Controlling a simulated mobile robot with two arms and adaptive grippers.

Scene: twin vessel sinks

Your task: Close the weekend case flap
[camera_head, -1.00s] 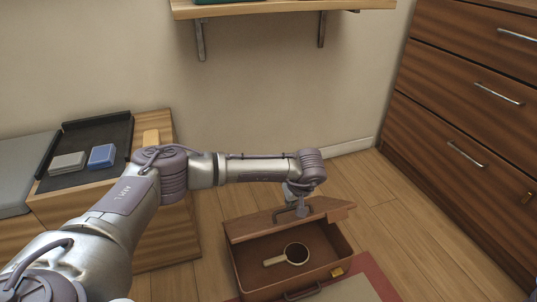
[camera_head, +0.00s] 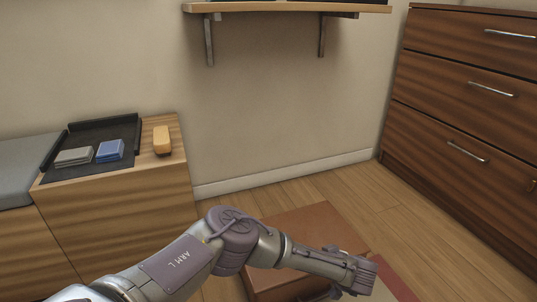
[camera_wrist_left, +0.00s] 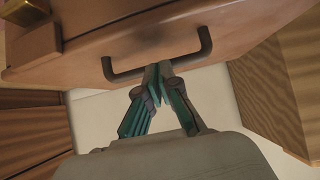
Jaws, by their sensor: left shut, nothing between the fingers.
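The weekend case (camera_head: 265,285) is a brown box on the floor, partly hidden behind my left arm in the head view. Its brown flap (camera_head: 300,228) lies down over the box, and the inside no longer shows. My arm hides the front edge, so I cannot tell whether the flap is flush. In the left wrist view the brown case face (camera_wrist_left: 225,22) fills the top, with a dark handle (camera_wrist_left: 122,73) and a brass clasp (camera_wrist_left: 35,43). My left gripper (camera_wrist_left: 163,72) is shut and empty, its tips close by the handle; contact is unclear. My right gripper is out of view.
A red mat (camera_head: 395,280) lies under the case. A low wooden cabinet (camera_head: 110,215) with a black tray (camera_head: 125,130) stands left, and dark wooden drawers (camera_head: 450,110) stand right. Bare floor (camera_head: 345,190) lies behind the case.

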